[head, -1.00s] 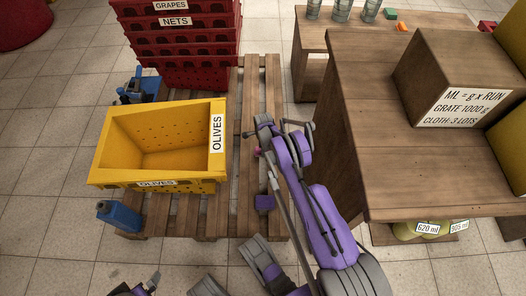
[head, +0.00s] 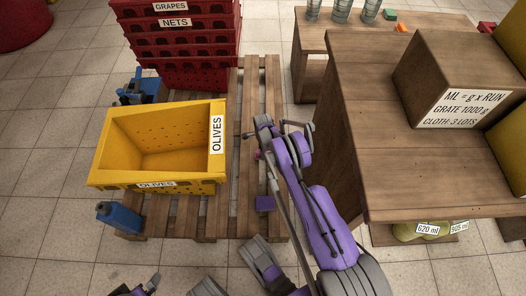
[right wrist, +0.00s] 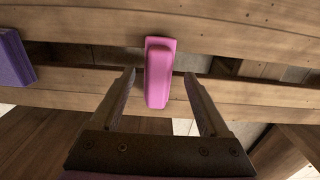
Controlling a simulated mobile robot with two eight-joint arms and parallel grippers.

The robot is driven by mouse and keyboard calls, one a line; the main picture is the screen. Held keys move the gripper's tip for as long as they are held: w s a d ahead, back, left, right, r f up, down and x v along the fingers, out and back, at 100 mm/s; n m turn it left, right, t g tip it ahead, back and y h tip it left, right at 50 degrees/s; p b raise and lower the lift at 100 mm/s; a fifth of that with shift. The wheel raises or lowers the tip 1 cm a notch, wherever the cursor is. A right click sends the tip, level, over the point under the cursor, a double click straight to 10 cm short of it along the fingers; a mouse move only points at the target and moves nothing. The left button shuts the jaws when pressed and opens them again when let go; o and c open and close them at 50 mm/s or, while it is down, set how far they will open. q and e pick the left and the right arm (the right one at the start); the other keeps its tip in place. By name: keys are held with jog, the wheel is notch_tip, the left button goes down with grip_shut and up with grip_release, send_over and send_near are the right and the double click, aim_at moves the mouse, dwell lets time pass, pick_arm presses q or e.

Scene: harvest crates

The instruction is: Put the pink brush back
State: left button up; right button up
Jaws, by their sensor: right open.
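The pink brush (right wrist: 158,75) shows in the right wrist view as a pink block, lengthwise between the fingers, with wooden slats behind it. A small bit of pink, likely the brush (head: 257,154), shows beside my right arm in the head view. My right gripper (right wrist: 159,76) is open, one finger on each side of the brush in the picture, with gaps on both sides. I cannot tell how far the brush lies beyond the fingertips. In the head view my right arm hides the gripper's jaws. My left gripper's jaws are not visible.
A purple block (head: 265,203) lies on the wooden pallet (head: 248,95); it also shows in the right wrist view (right wrist: 12,58). Red crates (head: 185,75) stand behind. A wooden table (head: 425,190) stands right.

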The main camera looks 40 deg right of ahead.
jog(key=w+a+r+n+p, duration=0.1)
jog(key=a+r+n, duration=0.25)
jog(key=r, duration=0.85)
jog(key=a+r+n+p, duration=0.15)
jog(key=a+r, duration=0.25)
jog(key=r, duration=0.8)
jog(key=s+a+r+n+t, duration=0.1)
jog(key=s+a+r+n, duration=0.25)
jog(key=r, duration=0.35)
jog(key=s+a+r+n+t, duration=0.1)
jog(key=s+a+r+n, duration=0.3)
jog(key=r, duration=0.3)
jog(key=s+a+r+n+t, duration=0.1)
jog(key=s+a+r+n, duration=0.65)
jog(key=s, duration=0.25)
jog(key=s+a+n, duration=0.2)
jog(key=s+n, duration=0.1)
jog(key=s, duration=0.3)
jog(key=s+a+n+t, duration=0.1)
jog(key=s+a+n, duration=0.1)
jog(key=s, duration=0.5)
jog(key=shift+a+f+n, duration=0.2)
jog(key=shift+f+n, duration=0.15)
jog(key=shift+n, duration=0.15)
